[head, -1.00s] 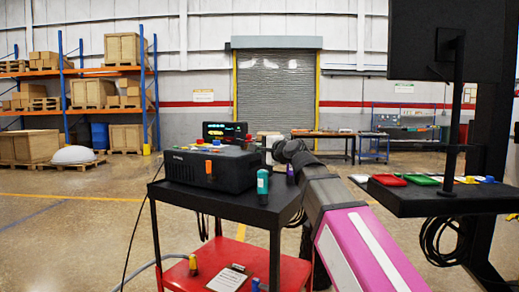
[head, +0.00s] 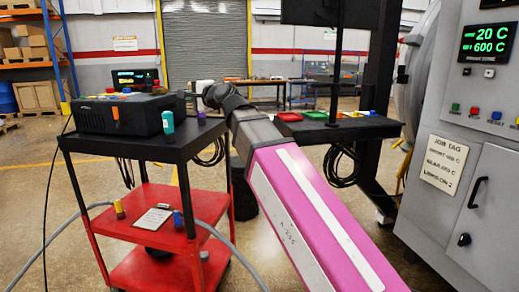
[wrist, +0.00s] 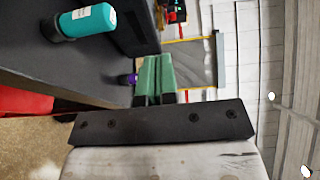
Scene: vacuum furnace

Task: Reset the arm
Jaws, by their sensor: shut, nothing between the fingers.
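My arm reaches forward over the black-topped cart (head: 180,150) in the head view, with its pink link in the foreground. My gripper (wrist: 157,62) shows as two green fingers side by side in the wrist view, shut and empty. In the head view its fingers are too small to make out at the arm's far end. A teal bottle (head: 167,125) stands on the cart top; it also shows in the wrist view (wrist: 90,20), left of the fingers. A small purple item (head: 201,118) is near the cart's right edge, close to the fingers in the wrist view (wrist: 132,79).
A black box (head: 118,115) stands on the cart. A clipboard (head: 153,218) lies on its red shelf. A grey furnace cabinet (head: 470,180) with displays stands close on the right. A table (head: 345,131) with red and green trays is behind. Open floor lies left.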

